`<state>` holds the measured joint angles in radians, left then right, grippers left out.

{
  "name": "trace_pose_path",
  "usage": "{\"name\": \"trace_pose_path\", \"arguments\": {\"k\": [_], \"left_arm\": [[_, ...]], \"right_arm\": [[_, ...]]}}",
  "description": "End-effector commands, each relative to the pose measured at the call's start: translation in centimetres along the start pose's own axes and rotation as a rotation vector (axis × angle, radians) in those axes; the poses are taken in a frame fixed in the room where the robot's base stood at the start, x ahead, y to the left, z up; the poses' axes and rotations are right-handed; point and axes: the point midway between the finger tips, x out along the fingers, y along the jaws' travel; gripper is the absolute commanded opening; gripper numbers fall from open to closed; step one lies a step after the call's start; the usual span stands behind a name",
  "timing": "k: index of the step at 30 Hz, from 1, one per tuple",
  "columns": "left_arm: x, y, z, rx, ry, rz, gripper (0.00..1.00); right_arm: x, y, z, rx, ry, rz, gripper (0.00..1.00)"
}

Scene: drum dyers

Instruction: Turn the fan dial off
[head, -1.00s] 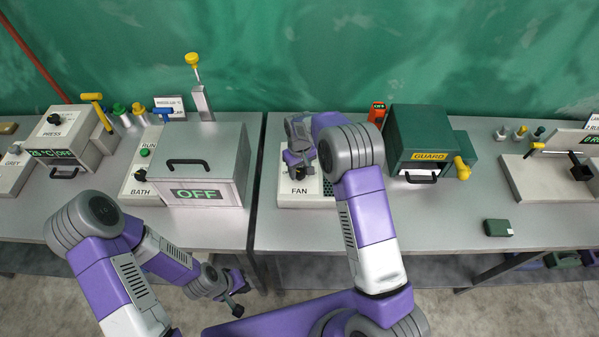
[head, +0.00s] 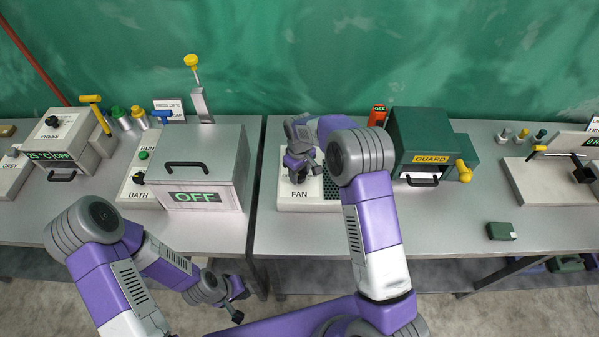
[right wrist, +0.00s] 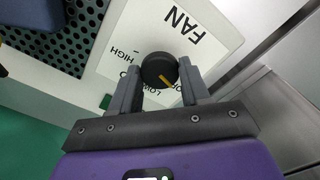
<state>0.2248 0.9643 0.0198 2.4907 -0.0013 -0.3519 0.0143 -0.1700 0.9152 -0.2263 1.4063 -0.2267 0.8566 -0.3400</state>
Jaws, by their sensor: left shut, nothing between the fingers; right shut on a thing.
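The fan dial (right wrist: 157,69) is a round black knob with a yellow pointer line, on the white FAN panel (right wrist: 118,42). In the right wrist view its pointer slants to the lower right, towards a label partly hidden by a finger. HIGH and LOW are printed beside the dial. My right gripper (right wrist: 160,82) has its two fingers on either side of the dial and is shut on it. In the head view my right gripper (head: 305,177) is over the FAN panel (head: 296,204) and hides the dial. My left gripper (head: 238,303) is shut and empty, in front of the table's edge.
Left of the fan stands the bath box (head: 215,160), its display reading OFF. Right of the fan is a green GUARD box (head: 420,135) with a yellow knob. A small dark green block (head: 501,231) lies on the clear table front at right.

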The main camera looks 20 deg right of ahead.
Motion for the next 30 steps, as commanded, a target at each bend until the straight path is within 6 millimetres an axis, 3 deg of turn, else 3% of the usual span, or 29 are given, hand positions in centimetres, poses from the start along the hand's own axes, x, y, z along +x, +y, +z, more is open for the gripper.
{"name": "trace_pose_path", "arguments": {"k": [1, 2, 6, 17, 30], "left_arm": [[0.0, 0.0, 0.0, 0.0, 0.0, 0.0, 0.0], [0.0, 0.0, 0.0, 0.0, 0.0, 0.0, 0.0], [0.0, 0.0, 0.0, 0.0, 0.0, 0.0, 0.0], [0.0, 0.0, 0.0, 0.0, 0.0, 0.0, 0.0], [0.2, -0.1, 0.0, 0.0, 0.0, 0.0, 0.0]], "right_arm": [[-0.1, 0.0, 0.0, -0.003, 0.0, 0.001, 0.16], [-0.1, 0.0, 0.0, -0.003, 0.001, 0.001, 0.51], [-0.1, 0.0, 0.0, -0.002, 0.001, 0.001, 0.71], [-0.7, 0.0, -0.1, 0.0, 0.002, 0.002, 0.71], [-7.1, 0.0, -0.1, -0.001, 0.003, 0.002, 0.71]]}}
